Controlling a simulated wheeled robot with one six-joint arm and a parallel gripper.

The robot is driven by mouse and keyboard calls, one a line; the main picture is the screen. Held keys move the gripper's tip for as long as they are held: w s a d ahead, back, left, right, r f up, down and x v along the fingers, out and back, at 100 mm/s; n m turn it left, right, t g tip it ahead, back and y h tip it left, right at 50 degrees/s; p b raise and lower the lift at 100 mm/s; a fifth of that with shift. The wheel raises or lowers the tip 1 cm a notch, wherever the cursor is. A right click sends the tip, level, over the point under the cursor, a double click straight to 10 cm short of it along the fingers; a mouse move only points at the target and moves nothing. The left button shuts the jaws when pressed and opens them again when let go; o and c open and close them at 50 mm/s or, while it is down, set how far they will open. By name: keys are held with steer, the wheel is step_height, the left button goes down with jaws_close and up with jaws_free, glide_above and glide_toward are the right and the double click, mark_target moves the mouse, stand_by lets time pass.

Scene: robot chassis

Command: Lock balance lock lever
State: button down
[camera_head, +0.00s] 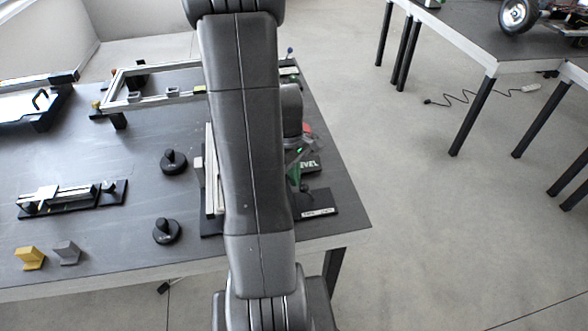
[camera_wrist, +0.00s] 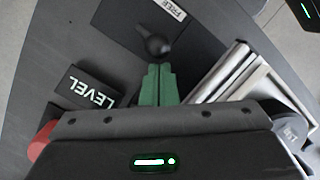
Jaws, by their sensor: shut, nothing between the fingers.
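The balance lock lever shows as a black ball knob (camera_wrist: 153,46) on a dark base plate with a white label reading "FREE" (camera_wrist: 170,8) in the wrist view. In the head view the knob (camera_head: 304,188) stands near the table's right front corner, beside a white label (camera_head: 318,212). My gripper (camera_wrist: 158,70) has green fingers, shut and empty, with the tips right by the knob. Whether they touch it I cannot tell. In the head view my arm covers much of the fixture, and the gripper (camera_head: 296,168) shows only partly.
A black "LEVEL" block (camera_wrist: 90,90) lies left of the fingers in the wrist view. A silver rail (camera_wrist: 232,75) lies to their right. The table (camera_head: 110,150) also holds two black knobbed weights (camera_head: 173,163) (camera_head: 166,232), a yellow block (camera_head: 30,258) and a grey block (camera_head: 67,252).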

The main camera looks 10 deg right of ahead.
steer(key=shift+d+r, duration=0.1)
steer(key=shift+r, duration=0.05)
steer(key=shift+d+y+p, duration=0.2)
steer(key=shift+y+p, duration=0.15)
steer(key=shift+y, duration=0.05)
